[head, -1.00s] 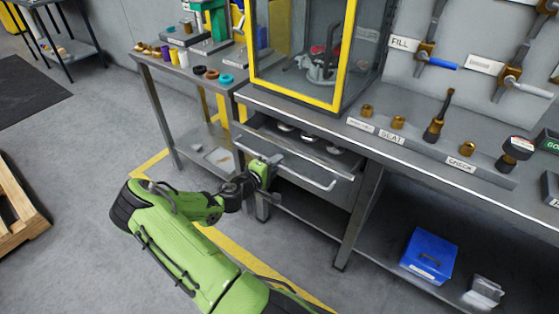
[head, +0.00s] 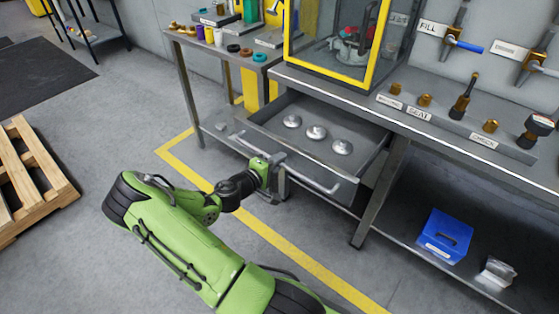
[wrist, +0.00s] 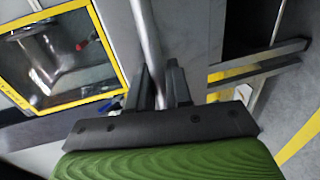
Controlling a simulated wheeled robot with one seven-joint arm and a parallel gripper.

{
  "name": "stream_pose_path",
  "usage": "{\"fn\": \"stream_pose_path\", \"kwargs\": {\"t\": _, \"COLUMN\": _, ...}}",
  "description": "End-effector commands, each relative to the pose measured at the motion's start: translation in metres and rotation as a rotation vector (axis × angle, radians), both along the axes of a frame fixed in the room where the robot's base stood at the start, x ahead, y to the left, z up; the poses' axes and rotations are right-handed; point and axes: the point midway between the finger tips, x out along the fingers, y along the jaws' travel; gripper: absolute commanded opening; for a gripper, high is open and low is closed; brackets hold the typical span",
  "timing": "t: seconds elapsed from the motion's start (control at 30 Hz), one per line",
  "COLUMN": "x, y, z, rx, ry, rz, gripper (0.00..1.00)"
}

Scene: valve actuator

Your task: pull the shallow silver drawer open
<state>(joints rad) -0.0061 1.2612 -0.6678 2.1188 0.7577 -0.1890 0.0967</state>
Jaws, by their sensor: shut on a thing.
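The shallow silver drawer (head: 268,134) stands well out from under the workbench in the head view. Several round silver pieces lie inside it, one of them a silver disc (head: 316,132). Its bar handle (head: 318,184) runs along the front and also shows in the wrist view (wrist: 146,40). My gripper (head: 276,171) is at the left part of the handle. In the wrist view the two dark fingers of my gripper (wrist: 161,88) are closed around the bar. The fingertips are partly hidden in the head view.
A yellow-framed glass enclosure (head: 332,78) stands on the bench above the drawer. A bench leg (head: 378,195) stands right of the drawer. A blue box (head: 445,236) sits on the lower shelf. A wooden pallet (head: 38,180) lies at the left. Floor in front is clear.

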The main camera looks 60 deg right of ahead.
Motion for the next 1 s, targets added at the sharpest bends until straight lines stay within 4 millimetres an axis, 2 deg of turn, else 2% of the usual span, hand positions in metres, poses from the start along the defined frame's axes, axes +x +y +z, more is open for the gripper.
{"fn": "stream_pose_path", "kwargs": {"t": 0.27, "x": 0.0, "y": 0.0, "z": -0.001, "rx": 0.003, "ry": 0.0, "rz": 0.0, "gripper": 0.0}}
{"fn": "stream_pose_path", "kwargs": {"t": 0.3, "x": 0.0, "y": 0.0, "z": -0.001, "rx": 0.003, "ry": 0.0, "rz": 0.0, "gripper": 0.24}}
{"fn": "stream_pose_path", "kwargs": {"t": 0.4, "x": 0.0, "y": 0.0, "z": -0.001, "rx": 0.002, "ry": 0.0, "rz": 0.0, "gripper": 0.37}}
{"fn": "stream_pose_path", "kwargs": {"t": 0.67, "x": 0.0, "y": 0.001, "z": 0.0, "rx": 0.001, "ry": 0.0, "rz": 0.0, "gripper": 0.37}}
{"fn": "stream_pose_path", "kwargs": {"t": 0.77, "x": 0.002, "y": 0.011, "z": 0.003, "rx": 0.001, "ry": 0.002, "rz": 0.001, "gripper": 0.37}}
{"fn": "stream_pose_path", "kwargs": {"t": 0.87, "x": 0.007, "y": 0.033, "z": 0.008, "rx": 0.002, "ry": 0.002, "rz": 0.005, "gripper": 0.37}}
{"fn": "stream_pose_path", "kwargs": {"t": 1.0, "x": 0.013, "y": 0.072, "z": 0.017, "rx": 0.003, "ry": 0.001, "rz": 0.006, "gripper": 0.37}}
